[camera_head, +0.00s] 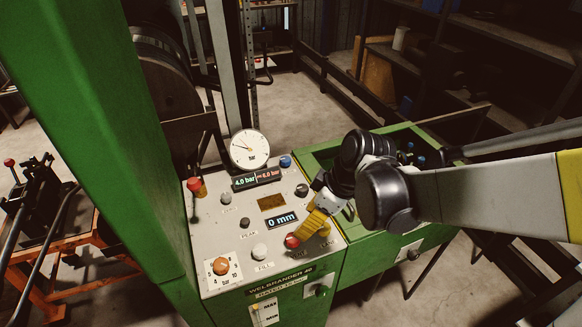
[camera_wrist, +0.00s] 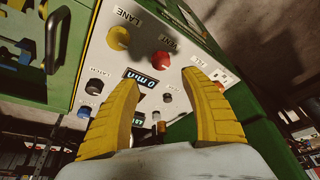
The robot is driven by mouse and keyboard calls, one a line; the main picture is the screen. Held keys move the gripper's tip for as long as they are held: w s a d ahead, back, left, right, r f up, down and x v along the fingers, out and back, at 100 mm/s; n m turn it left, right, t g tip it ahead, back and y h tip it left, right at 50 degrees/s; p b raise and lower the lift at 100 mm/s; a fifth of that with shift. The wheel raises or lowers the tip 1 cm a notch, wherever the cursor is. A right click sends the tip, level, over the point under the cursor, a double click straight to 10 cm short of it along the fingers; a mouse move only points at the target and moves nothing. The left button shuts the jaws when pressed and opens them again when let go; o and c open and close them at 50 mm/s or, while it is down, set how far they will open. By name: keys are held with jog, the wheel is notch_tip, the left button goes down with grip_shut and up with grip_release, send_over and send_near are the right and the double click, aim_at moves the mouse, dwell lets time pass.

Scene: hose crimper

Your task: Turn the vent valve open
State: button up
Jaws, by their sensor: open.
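The vent valve is a red round knob (camera_head: 292,241) near the front edge of the sloped control panel (camera_head: 225,235). In the wrist view the red knob (camera_wrist: 161,61) sits below the VENT label, just beyond and between my fingertips. My gripper (camera_head: 308,231) is open, with its yellow fingers reaching down toward the panel beside the red knob. In the wrist view my gripper (camera_wrist: 160,78) spreads its two fingers with nothing between them. I cannot tell whether a fingertip touches the knob. The knob's turn position is not clear.
A yellow knob (camera_wrist: 118,38) labelled LANE is beside the red one. A white FILL knob (camera_head: 259,251) and an orange dial (camera_head: 221,266) lie to the left. A green post (camera_head: 95,130) rises at left.

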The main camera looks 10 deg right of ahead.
aim_at(293, 238)
jog(key=b+x, duration=0.3)
jog(key=x, duration=0.7)
jog(key=shift+s+a+b, duration=0.1)
jog(key=shift+s+b, duration=0.1)
jog(key=shift+b, duration=0.1)
jog(key=shift+r, duration=0.1)
jog(key=c, duration=1.2)
